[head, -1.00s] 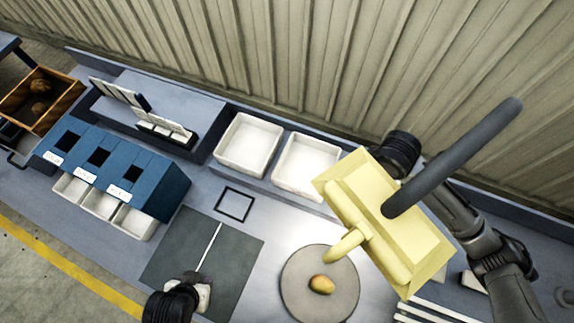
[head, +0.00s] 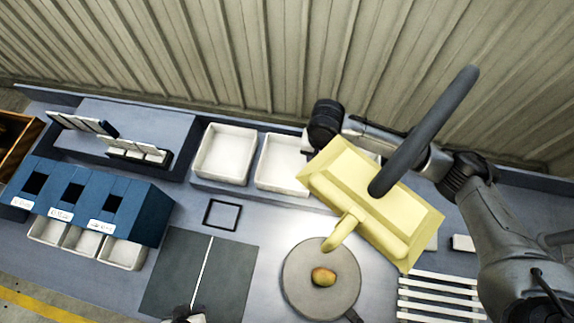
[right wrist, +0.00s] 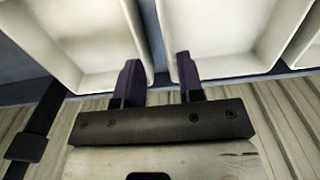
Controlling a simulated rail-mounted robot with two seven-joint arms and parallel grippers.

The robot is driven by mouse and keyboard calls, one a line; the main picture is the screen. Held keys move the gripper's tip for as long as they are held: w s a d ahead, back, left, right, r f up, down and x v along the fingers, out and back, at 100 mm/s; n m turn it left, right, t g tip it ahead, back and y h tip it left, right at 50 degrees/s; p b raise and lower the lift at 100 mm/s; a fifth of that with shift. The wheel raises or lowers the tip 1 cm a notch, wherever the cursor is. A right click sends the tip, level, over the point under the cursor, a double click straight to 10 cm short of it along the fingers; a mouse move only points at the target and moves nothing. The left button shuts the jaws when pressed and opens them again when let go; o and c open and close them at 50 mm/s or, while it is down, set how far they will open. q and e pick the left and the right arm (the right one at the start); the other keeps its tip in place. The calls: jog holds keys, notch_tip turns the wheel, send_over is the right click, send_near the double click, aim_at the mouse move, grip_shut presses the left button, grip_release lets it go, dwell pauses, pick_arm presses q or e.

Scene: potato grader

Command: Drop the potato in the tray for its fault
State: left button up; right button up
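A yellow-brown potato (head: 323,276) with a reddish patch lies on the round grey plate (head: 300,297) in the head view. My left gripper (head: 187,316) barely shows at the bottom edge, left of the plate; its fingers cannot be made out. My right gripper (right wrist: 160,80) is open and empty in the right wrist view, its dark fingers apart over the edges of two white trays. A blue housing (head: 140,210) has three labelled openings with small white trays (head: 122,254) below; the labels are too small to read.
White trays (head: 225,153) (head: 275,165) stand along the back, one partly behind a yellow lamp-like fixture (head: 375,205) over the plate. A dark mat (head: 170,270) and a square outline (head: 222,214) lie left of the plate. White slats (head: 440,293) are at right.

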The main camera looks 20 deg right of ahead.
jog(key=shift+w+a+f, duration=0.1)
jog(key=shift+w+f, duration=0.05)
jog(key=shift+f, duration=1.35)
jog(key=shift+w+a+f, duration=0.1)
jog(key=shift+f, duration=1.4)
jog(key=shift+c, duration=0.5)
grip_shut()
